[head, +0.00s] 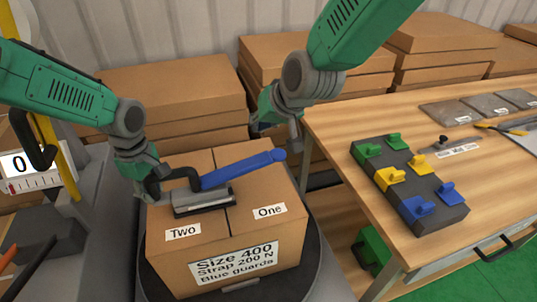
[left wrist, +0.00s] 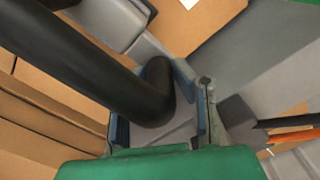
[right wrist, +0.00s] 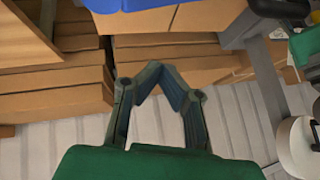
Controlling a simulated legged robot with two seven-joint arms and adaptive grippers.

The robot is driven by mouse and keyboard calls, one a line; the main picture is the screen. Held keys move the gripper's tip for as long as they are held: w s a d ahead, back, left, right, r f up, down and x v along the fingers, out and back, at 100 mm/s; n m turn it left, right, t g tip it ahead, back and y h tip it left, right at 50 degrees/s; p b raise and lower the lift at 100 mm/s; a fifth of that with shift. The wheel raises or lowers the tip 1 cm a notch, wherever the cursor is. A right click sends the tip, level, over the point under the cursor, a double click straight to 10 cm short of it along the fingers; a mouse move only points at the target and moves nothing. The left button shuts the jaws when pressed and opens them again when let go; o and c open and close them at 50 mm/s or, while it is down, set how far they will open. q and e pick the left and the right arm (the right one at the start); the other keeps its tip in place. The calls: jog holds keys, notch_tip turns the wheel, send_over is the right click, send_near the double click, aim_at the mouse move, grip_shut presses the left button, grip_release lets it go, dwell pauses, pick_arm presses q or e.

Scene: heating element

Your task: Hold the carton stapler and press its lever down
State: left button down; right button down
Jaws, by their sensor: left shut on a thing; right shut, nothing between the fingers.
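The carton stapler has a grey metal base (head: 203,201), a black handle and a long blue lever (head: 240,170). It rests on top of the closed carton (head: 265,210), its lever slanting up to the right. My left gripper (head: 152,184) is shut on the black handle; the left wrist view shows the dark handle (left wrist: 95,70) between the fingers (left wrist: 160,100). My right gripper (head: 294,138) is above and behind the lever's raised end, apart from it. Its fingertips (right wrist: 158,72) are together and empty; a blue strip of lever (right wrist: 140,4) shows at the top edge.
The carton stands on a dark round turntable (head: 325,255). At the right, a wooden table (head: 340,140) carries a dark block (head: 390,195) with green, yellow and blue clips. Stacked flat cartons (head: 175,90) fill the back. A gauge reading 0 (head: 20,163) stands at the left.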

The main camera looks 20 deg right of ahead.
aim_at(274, 157)
jog(key=shift+d+f, duration=0.25)
jog(key=shift+f, duration=0.8)
jog(key=shift+d+f, duration=0.25)
jog(key=shift+f, duration=0.8)
jog(key=shift+d+f, duration=0.25)
jog(key=shift+f, duration=0.8)
jog(key=shift+f, duration=0.1)
jog(key=shift+s+f, duration=0.1)
jog(key=shift+f, duration=0.1)
jog(key=shift+d+f, duration=0.2)
jog(key=shift+f, duration=0.45)
jog(key=shift+d+f, duration=0.25)
jog(key=shift+f, duration=0.45)
jog(key=shift+d+f, duration=0.2)
jog(key=shift+f, duration=0.45)
dwell(0.9)
jog(key=shift+r, duration=0.1)
jog(key=shift+a+r, duration=0.2)
jog(key=shift+r, duration=0.8)
jog(key=shift+a+r, duration=0.2)
jog(key=shift+r, duration=0.75)
jog(key=shift+a+r, duration=0.15)
jog(key=shift+r, duration=0.2)
